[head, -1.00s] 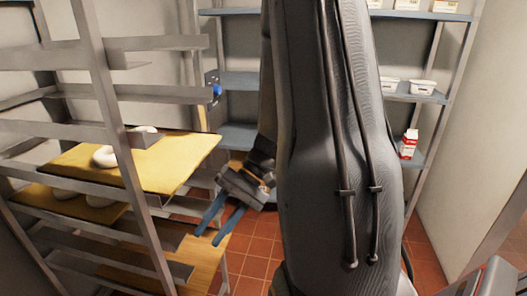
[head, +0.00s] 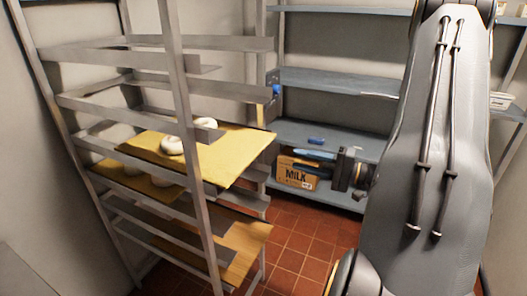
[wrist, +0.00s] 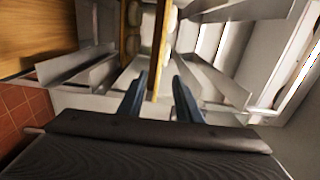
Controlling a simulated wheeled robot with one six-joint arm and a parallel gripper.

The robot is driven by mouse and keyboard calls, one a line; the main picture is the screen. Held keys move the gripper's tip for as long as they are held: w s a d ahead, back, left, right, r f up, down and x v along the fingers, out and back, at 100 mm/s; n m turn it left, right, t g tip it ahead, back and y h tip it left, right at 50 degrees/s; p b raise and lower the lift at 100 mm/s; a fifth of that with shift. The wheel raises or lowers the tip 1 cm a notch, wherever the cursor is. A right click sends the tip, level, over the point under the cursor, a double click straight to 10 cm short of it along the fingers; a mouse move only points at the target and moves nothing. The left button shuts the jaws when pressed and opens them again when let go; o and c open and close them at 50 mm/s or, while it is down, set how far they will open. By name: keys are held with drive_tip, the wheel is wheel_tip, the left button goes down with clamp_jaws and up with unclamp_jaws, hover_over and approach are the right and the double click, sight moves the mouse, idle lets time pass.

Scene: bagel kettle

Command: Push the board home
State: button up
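A yellow board (head: 235,155) with white bagels (head: 172,145) lies on a rack level in the head view, its right end sticking out past the rack's front post. A second yellow board (head: 112,172) with bagels lies one level lower, and a wooden board (head: 245,240) sticks out near the bottom. My gripper (head: 288,158) is right of the upper board, open and empty, its blue fingers pointing left towards the rack. In the wrist view, a board's edge (wrist: 160,55) lines up between the two spread fingers (wrist: 160,85); I cannot tell whether they touch it.
The metal rack (head: 180,110) has rails and upright posts close around the boards. Behind my gripper stands a blue-grey shelf unit (head: 340,82) with a milk carton box (head: 297,172) low down. Red tiled floor (head: 300,240) lies clear between rack and shelves.

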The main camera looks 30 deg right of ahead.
sight(262, 151)
drive_tip(key=shift+b+x, duration=1.35)
drive_tip(key=shift+x, duration=6.2)
clamp_jaws()
drive_tip(key=shift+w+a, duration=0.1)
drive_tip(key=shift+w, duration=0.05)
